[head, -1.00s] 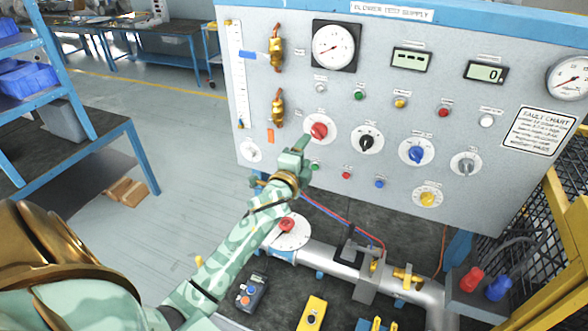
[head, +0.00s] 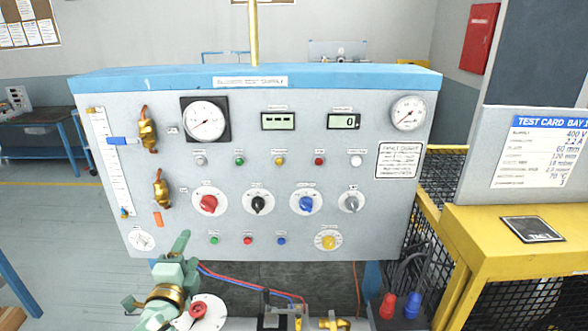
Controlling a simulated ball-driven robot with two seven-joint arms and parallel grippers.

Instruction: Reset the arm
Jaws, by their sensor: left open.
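My left gripper (head: 180,252), mint green with a brass-coloured wrist, is at the lower left of the head view. It is in front of the lower left part of the grey control panel (head: 300,105), below the red knob (head: 208,203). It looks empty and open, with no contact with a knob visible. The rest of my left arm runs out of the bottom of the view. My right gripper does not show clearly in this view.
The panel carries dials, displays, buttons and several knobs, including a blue knob (head: 306,203) and a yellow knob (head: 328,242). A red dial (head: 198,310) and red and blue hoses (head: 250,283) lie below. A yellow bench (head: 500,225) stands at right.

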